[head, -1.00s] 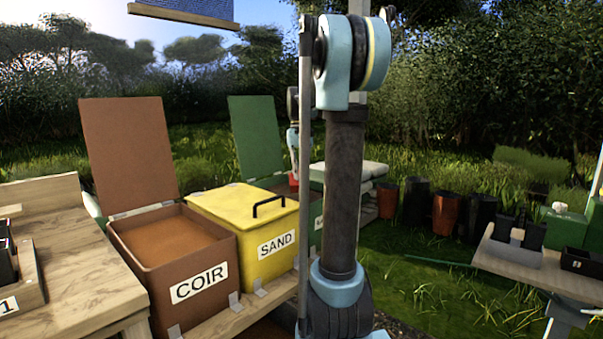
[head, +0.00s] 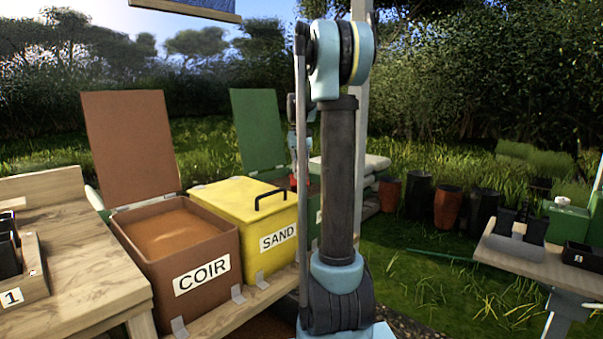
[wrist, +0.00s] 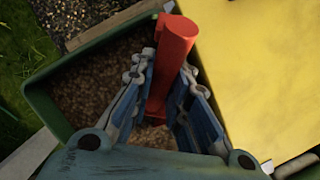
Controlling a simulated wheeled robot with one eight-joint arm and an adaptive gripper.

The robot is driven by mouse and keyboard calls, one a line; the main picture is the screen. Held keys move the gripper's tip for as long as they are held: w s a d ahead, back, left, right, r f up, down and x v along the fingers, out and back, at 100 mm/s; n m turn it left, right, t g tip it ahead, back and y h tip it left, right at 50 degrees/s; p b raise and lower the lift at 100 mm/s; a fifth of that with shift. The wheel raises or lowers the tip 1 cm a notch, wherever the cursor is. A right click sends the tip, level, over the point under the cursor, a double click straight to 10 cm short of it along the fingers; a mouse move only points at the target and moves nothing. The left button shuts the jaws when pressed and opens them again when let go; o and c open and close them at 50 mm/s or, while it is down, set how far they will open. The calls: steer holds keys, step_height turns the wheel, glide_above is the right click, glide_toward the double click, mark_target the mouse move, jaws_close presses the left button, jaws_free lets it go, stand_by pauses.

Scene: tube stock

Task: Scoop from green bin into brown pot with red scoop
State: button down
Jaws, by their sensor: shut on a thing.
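The red scoop (wrist: 172,50) is upright between the fingers of my gripper (wrist: 165,72), which is shut on its handle. In the wrist view it is above the open green bin (wrist: 42,95), which holds brown granular material (wrist: 100,75). The scoop's lower end is mostly hidden by the handle and fingers, so I cannot tell whether it is loaded. In the head view the bin's raised green lid (head: 258,125) stands behind my arm, and a bit of the red scoop shows beside it. Reddish-brown pots (head: 448,207) stand on the grass; I cannot tell which is the task's pot.
The closed yellow SAND bin (head: 243,225) is beside the green bin. The open brown COIR bin (head: 150,270) is left of it. A wooden bench (head: 75,235) is at left. Several black pots (head: 483,213) and a small table (head: 505,245) with trays are at right.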

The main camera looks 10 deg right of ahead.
mark_target(298, 190)
steer(key=shift+w+f, duration=1.05)
steer(key=shift+w+d+f+t, duration=0.1)
steer(key=shift+w+f+t, duration=1.1)
steer(key=shift+w, duration=0.2)
steer(key=t, duration=0.2)
steer(key=shift+w+f+t, duration=0.15)
steer(key=shift+w+t, duration=0.05)
steer(key=shift+t, duration=0.2)
steer(key=shift+r, duration=0.4)
steer(key=shift+t, duration=0.6)
steer(key=shift+s+v, duration=0.2)
steer(key=shift+v, duration=1.9)
steer(key=shift+t, duration=0.7)
steer(key=shift+s+v, duration=0.2)
steer(key=shift+v, duration=1)
steer(key=shift+s+v, duration=0.2)
steer(key=shift+v, duration=1)
steer(key=shift+f, duration=0.1)
